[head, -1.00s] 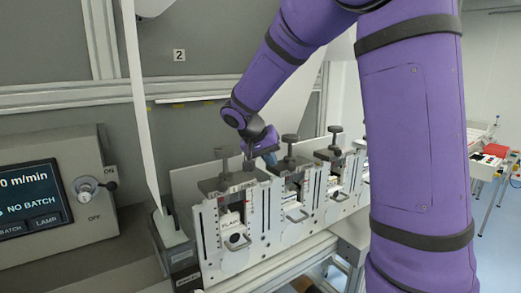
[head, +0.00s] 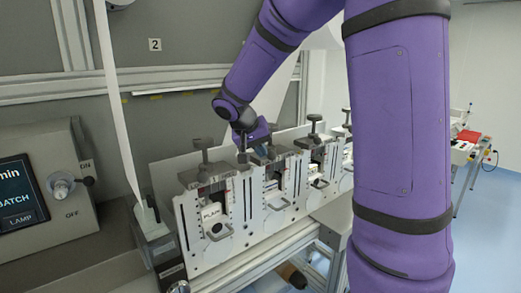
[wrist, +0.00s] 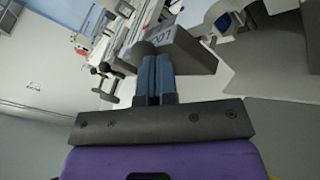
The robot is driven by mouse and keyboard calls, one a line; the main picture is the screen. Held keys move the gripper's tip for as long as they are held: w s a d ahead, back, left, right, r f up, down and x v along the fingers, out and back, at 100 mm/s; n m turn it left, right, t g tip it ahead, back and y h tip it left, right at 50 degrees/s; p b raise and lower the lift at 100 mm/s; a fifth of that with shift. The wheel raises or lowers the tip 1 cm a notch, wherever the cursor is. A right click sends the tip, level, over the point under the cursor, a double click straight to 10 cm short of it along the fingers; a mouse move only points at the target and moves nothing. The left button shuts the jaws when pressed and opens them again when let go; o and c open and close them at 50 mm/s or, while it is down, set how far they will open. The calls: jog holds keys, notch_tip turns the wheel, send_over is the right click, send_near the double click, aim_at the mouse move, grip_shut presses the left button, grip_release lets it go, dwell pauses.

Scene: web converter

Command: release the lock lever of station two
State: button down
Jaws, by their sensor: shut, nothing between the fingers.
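A row of station units (head: 205,230) with pale front plates, grey top blocks and dark knobs runs across the head view. My gripper (head: 262,152) is over that unit's top block. In the wrist view, my blue fingers (wrist: 156,78) are together with nothing between them. I cannot make out which part is the lock lever.
A control box with a screen (head: 22,190) and a switch (head: 60,188) stands at the left. A white web (head: 118,110) hangs beside the first unit. A wall plate reads 2 (head: 154,45). A side table (head: 465,150) stands at the far right.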

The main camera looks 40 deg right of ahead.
jog(key=shift+s+d+n, duration=0.15)
jog(key=shift+s+n, duration=0.05)
jog(key=shift+n, duration=0.3)
jog(key=shift+s+d+n+t, duration=0.45)
jog(key=shift+s+n+t, duration=0.15)
jog(key=shift+n+t, duration=0.3)
jog(key=s+d+n+t+y, duration=0.1)
jog(key=d+n, duration=0.3)
jog(key=d, duration=0.2)
jog(key=shift+s+d+t+y, duration=0.15)
jog(key=shift+s+t+y, duration=0.15)
jog(key=shift+s, duration=0.1)
jog(key=shift+d, duration=0.1)
